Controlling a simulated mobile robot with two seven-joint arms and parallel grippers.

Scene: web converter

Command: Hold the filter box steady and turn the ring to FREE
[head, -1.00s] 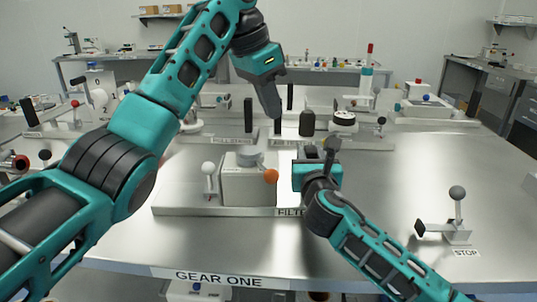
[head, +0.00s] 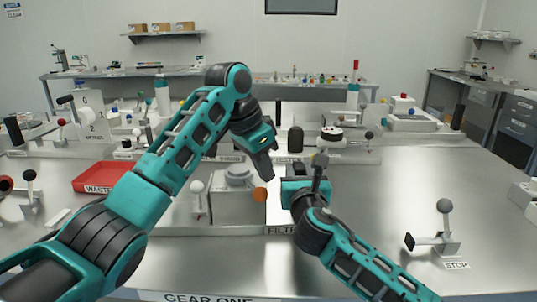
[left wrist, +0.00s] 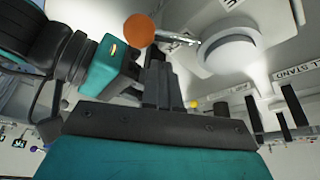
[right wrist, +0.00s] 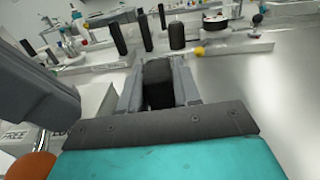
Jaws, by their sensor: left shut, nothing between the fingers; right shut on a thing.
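The filter box (head: 236,209) is a pale block on a metal base plate, with a round grey ring (head: 238,176) on top. A rod from the ring ends in an orange ball (head: 260,194), clear in the left wrist view (left wrist: 139,31). My left gripper (head: 270,176) is shut and empty, its tips pointing down just above and beside the orange ball; contact is unclear. My right gripper (right wrist: 158,88) is shut on a black block (right wrist: 158,72) right of the box. What the block belongs to is hidden. A FREE label (right wrist: 15,135) shows in the right wrist view.
A white-ball lever (head: 197,188) stands left of the box. A red waste tray (head: 96,178) lies farther left. A STOP lever (head: 443,207) stands at the right. Black posts and a dark cylinder (head: 295,139) stand behind. The metal table is clear between box and STOP lever.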

